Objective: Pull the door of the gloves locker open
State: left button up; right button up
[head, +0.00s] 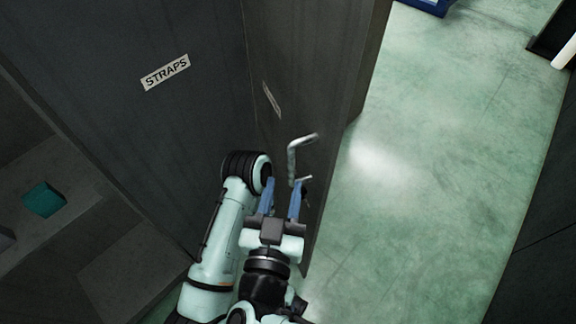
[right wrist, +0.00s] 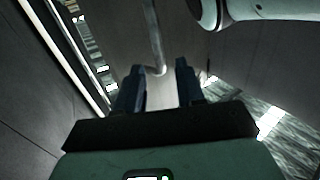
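A dark grey door panel (head: 300,85) with a small oblique label (head: 271,100), too slanted to read, stands in the middle of the head view. A bent metal handle (head: 301,143) sticks out from it. My right gripper (head: 282,198) is open just below the handle, its two blue fingers apart. In the right wrist view the handle bar (right wrist: 155,38) comes down between and beyond the fingertips (right wrist: 157,80), and I see no grip on it. I cannot tell whether the fingers touch it. My left gripper is not in view.
A dark panel labelled STRAPS (head: 165,72) stands to the left. Below it is a compartment with a teal box (head: 43,198). Green floor (head: 430,150) lies clear to the right of the door. A blue object (head: 425,5) is at the top edge.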

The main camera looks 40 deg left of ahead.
jog(key=v, duration=0.5)
dwell(0.6)
